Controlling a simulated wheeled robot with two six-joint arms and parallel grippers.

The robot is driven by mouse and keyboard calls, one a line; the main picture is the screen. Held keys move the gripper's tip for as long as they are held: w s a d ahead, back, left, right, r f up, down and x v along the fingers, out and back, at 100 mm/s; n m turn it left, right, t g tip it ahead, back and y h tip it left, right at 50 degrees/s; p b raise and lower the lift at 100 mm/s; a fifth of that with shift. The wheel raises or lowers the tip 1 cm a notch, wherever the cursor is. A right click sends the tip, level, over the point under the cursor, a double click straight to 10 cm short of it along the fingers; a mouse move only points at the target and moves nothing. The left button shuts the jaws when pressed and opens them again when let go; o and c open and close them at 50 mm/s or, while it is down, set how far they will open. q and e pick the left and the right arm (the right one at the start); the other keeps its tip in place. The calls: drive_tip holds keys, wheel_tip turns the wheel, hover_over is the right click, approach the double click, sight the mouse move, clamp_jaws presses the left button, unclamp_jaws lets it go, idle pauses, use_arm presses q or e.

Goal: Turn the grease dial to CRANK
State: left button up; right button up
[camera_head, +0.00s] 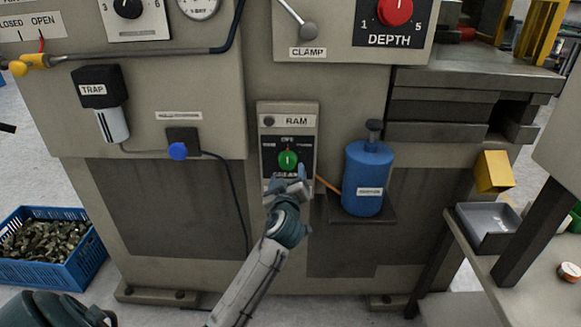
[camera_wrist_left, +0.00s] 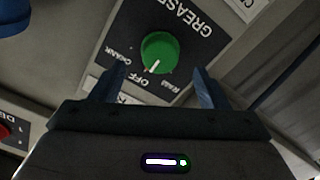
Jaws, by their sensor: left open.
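The green grease dial (camera_head: 288,160) sits on a dark plate in the RAM panel (camera_head: 298,122). It shows close up in the left wrist view (camera_wrist_left: 160,50), where the picture is upside down. Its white pointer mark points roughly at OFF; the CRANK label (camera_wrist_left: 118,50) is to the left of the dial in that view, the RAM label on the other side. My left gripper (camera_head: 288,174) is just below the dial in the head view. Its fingers are open, one on each side of the dial in the wrist view; I cannot tell whether they touch it. My right gripper is not in view.
A blue bottle (camera_head: 367,178) stands on a small shelf right of the panel. A blue knob (camera_head: 178,151) and the TRAP unit (camera_head: 104,100) are to the left. A red DEPTH dial (camera_head: 395,10) is at upper right. A blue crate (camera_head: 78,268) stands on the floor at left.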

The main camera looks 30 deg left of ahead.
sight(288, 165)
use_arm(q)
drive_tip(key=x, duration=0.4)
drive_tip(key=shift+w+a, duration=0.2)
drive_tip(key=shift+w, duration=0.15)
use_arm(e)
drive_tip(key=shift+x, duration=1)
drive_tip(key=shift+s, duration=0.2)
use_arm(q)
drive_tip(key=c, duration=1)
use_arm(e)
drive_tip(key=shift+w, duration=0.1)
